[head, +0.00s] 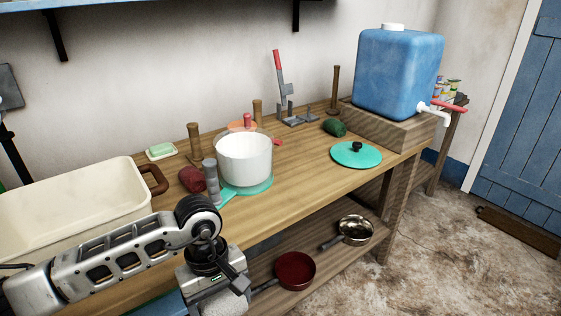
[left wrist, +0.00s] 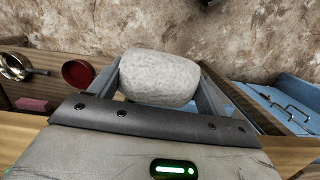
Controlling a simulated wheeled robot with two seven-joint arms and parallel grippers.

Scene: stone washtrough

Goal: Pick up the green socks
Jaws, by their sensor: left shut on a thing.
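A dark green rolled bundle (head: 335,128), which looks like the green socks, lies on the wooden counter at the back, left of the blue water tank. My left gripper (head: 222,295) is in front of the counter at the lower middle of the head view, well away from the green bundle. It is shut on a whitish rolled bundle (left wrist: 160,78), which sits between the two fingers in the left wrist view. The bundle looks like pale socks. My right gripper is in neither view.
A white pot (head: 244,160), a dark red roll (head: 192,179) and a teal lid (head: 356,155) are on the counter. A cream basin (head: 75,205) stands at left, a blue tank (head: 398,75) at right. Pans (head: 295,271) lie on the lower shelf.

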